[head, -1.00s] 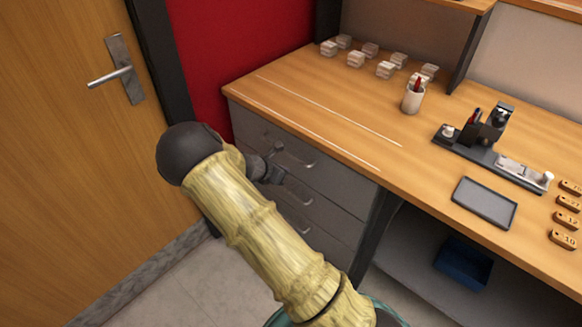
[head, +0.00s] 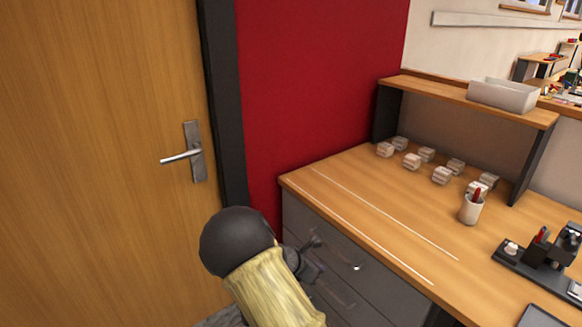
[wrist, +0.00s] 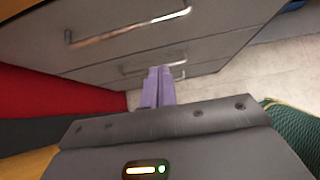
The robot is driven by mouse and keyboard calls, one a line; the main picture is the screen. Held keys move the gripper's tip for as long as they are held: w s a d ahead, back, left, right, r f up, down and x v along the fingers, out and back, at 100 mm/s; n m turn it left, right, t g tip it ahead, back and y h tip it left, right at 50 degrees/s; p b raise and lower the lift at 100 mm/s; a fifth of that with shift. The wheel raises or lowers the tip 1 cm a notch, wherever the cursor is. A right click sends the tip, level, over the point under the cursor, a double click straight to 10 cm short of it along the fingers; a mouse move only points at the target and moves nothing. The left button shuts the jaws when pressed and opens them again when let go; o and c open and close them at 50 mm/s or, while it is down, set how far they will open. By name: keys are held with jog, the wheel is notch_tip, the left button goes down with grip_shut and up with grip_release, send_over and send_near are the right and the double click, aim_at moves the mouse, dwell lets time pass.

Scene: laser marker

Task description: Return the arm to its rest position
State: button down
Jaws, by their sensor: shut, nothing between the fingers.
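My arm (head: 262,285), with a dark rounded joint and a pale yellow sleeve, rises from the bottom of the head view in front of the drawers. My gripper (head: 314,250) shows as a small dark shape just right of that joint, partly hidden by the arm. In the wrist view its two purple fingers (wrist: 158,85) lie side by side, shut and empty. They point towards the grey drawer fronts (wrist: 150,45); the picture does not settle whether they touch.
A wooden desk (head: 345,210) stands to the right, with its grey drawers (head: 375,270) below. A pen cup (head: 471,208), several small white stacks and a dark device (head: 545,260) stand on it. A wooden door (head: 90,200) with a handle (head: 185,157) is at the left.

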jog(key=s+d+r+m+g+y, duration=0.15)
jog(key=s+r+m+y, duration=0.35)
jog(key=s+m, duration=0.7)
jog(key=s+d+r+m+g+y, duration=0.1)
jog(key=s+d+r+m+y, duration=0.15)
jog(key=s+r+m, duration=0.7)
notch_tip(320, 180, up, 11)
jog(key=s+m+p, duration=0.2)
jog(key=m+p, duration=0.1)
jog(key=p, duration=1.1)
jog(key=shift+s+r, duration=0.15)
jog(key=shift+s, duration=0.2)
jog(key=shift+a, duration=0.1)
jog(key=c, duration=2.1)
grip_release()
